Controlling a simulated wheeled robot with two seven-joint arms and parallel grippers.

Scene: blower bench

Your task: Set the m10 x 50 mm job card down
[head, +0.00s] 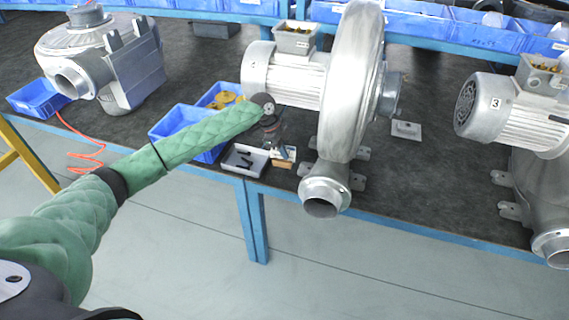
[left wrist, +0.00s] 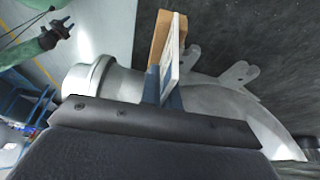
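The job card is a white plate in a wooden block. In the head view the card (head: 285,152) with its block (head: 281,163) shows below my left gripper (head: 272,143), just right of a small grey tray. In the left wrist view the white card (left wrist: 174,58) and the wooden block (left wrist: 160,36) stand between the blue-grey fingers of my left gripper (left wrist: 164,92), which is shut on them. I cannot tell whether the block touches the bench. My right gripper (left wrist: 66,25) shows small at the upper left of the left wrist view, fingers apart and empty.
The grey tray (head: 232,164) holds dark bolts. A blue bin (head: 178,124) stands left of it. A large blower (head: 345,90) with its outlet (head: 322,205) is close on the right. Another blower (head: 500,110) stands farther right. Dark bench top (head: 425,170) between the blowers is mostly clear.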

